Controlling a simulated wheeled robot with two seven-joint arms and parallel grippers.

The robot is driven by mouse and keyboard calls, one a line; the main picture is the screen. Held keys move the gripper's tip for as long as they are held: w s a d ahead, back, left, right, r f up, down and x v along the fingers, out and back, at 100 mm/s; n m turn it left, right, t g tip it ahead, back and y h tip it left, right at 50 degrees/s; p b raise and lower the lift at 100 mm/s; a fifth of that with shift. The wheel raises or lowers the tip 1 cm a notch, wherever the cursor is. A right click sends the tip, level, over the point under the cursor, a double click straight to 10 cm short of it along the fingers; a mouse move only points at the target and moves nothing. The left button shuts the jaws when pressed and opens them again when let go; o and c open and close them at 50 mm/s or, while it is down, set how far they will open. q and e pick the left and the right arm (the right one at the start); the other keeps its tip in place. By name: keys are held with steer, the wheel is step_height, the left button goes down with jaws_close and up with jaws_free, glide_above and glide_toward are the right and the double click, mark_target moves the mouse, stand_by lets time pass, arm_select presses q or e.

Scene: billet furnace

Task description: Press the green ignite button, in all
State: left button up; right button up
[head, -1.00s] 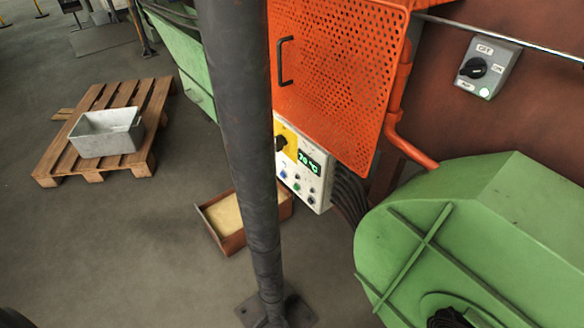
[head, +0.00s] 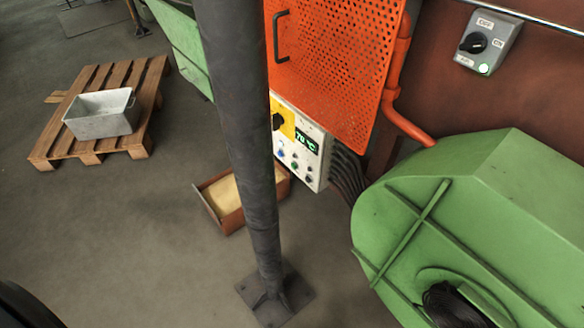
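A white control panel (head: 315,167) hangs below the orange mesh guard, partly hidden by a dark post. It has a green-lit temperature display (head: 306,143), a yellow plate with a black rotary knob (head: 279,121) and several small buttons (head: 295,166). The buttons are too small for me to tell which is the green ignite button. Neither of my grippers is in view.
The dark post (head: 237,150) stands in front of the panel on a floor plate. A large green housing (head: 460,215) fills the lower right. A rust-coloured tray (head: 229,205) lies below the panel. A pallet (head: 84,144) with a grey bin (head: 98,118) stands left; floor between is clear.

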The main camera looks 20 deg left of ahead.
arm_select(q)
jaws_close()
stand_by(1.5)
